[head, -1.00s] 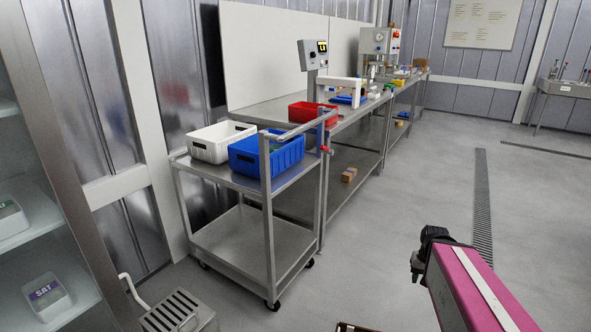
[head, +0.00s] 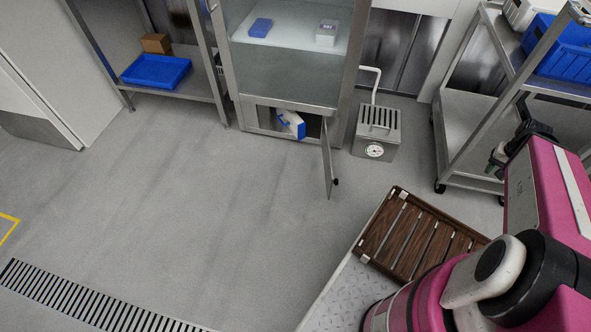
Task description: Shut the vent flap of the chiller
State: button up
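The chiller (head: 285,103) is a tall steel-framed cabinet at the top middle, with pale shelves inside. Its vent flap (head: 328,158) is a small grey panel at the bottom right of the chiller. The flap stands open, swung out toward me, with a dark knob at its free edge. A white and blue object (head: 291,124) sits tilted in the low opening behind it. My gripper (head: 503,157) is a dark shape at the right, at the end of my pink arm, well away from the flap and beside the trolley. Its fingers are not clear.
A steel box with a dial (head: 376,132) stands on the floor right of the flap. A trolley (head: 468,150) with a blue bin (head: 562,48) is at the right. A brown slatted crate (head: 412,236) lies in front. A blue tray (head: 157,71) sits at left. The floor before the chiller is clear.

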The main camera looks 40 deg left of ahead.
aim_at(330, 158)
jog(key=i+l+u, duration=0.1)
jog(key=u, duration=0.35)
jog(key=l+u, duration=0.2)
jog(key=u, duration=0.2)
jog(key=l+u, duration=0.2)
jog(key=u, duration=0.25)
jog(key=l+u, duration=0.25)
jog(key=u, duration=0.2)
jog(key=l+u, duration=0.2)
jog(key=u, duration=0.25)
jog(key=k+j+z, duration=0.2)
jog(key=j, duration=0.2)
jog(key=i+j, duration=0.05)
jog(key=i, duration=0.05)
